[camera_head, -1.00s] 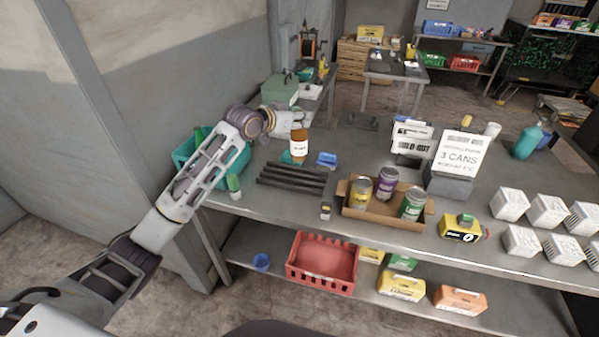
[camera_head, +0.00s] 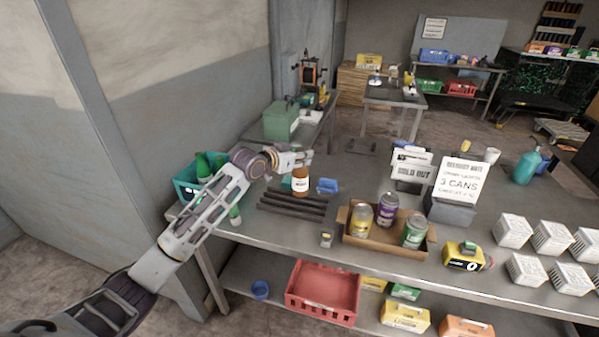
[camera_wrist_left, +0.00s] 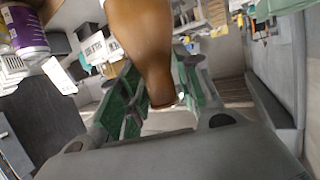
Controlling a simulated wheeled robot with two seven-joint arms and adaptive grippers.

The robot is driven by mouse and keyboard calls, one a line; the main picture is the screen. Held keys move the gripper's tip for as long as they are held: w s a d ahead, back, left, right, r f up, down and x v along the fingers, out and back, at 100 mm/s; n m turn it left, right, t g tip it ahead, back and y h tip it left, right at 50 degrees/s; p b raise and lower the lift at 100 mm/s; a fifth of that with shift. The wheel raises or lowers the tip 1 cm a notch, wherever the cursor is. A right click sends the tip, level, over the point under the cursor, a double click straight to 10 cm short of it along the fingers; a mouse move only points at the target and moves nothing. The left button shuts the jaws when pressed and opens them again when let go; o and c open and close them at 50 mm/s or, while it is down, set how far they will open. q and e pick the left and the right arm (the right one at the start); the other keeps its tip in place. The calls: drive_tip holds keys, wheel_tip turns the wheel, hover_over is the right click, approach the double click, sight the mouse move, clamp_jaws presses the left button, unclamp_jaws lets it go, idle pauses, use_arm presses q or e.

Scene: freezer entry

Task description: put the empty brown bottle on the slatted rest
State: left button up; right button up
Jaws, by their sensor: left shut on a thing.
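The brown bottle (camera_head: 300,183) with a white label hangs upright below my left gripper (camera_head: 303,160), which is shut on its neck. The bottle's lower end overlaps the far right part of the dark slatted rest (camera_head: 290,204) in the head view. I cannot tell whether it touches the slats. In the left wrist view, the bottle (camera_wrist_left: 148,45) lies between the green finger pads of my left gripper (camera_wrist_left: 160,98). My right gripper is out of view.
A teal crate (camera_head: 186,190) with green bottles stands left of the rest. A blue item (camera_head: 327,186) lies close to the bottle's right. A cardboard tray (camera_head: 388,247) with cans and a small yellow-topped item (camera_head: 326,238) stand nearer the front edge.

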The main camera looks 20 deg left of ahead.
sight(295, 170)
use_arm(q)
drive_tip(key=shift+f, duration=0.9)
drive_tip(key=shift+f, duration=1.85)
drive_tip(key=o, duration=1)
drive_tip(key=v, duration=1.2)
drive_tip(key=shift+b, duration=0.45)
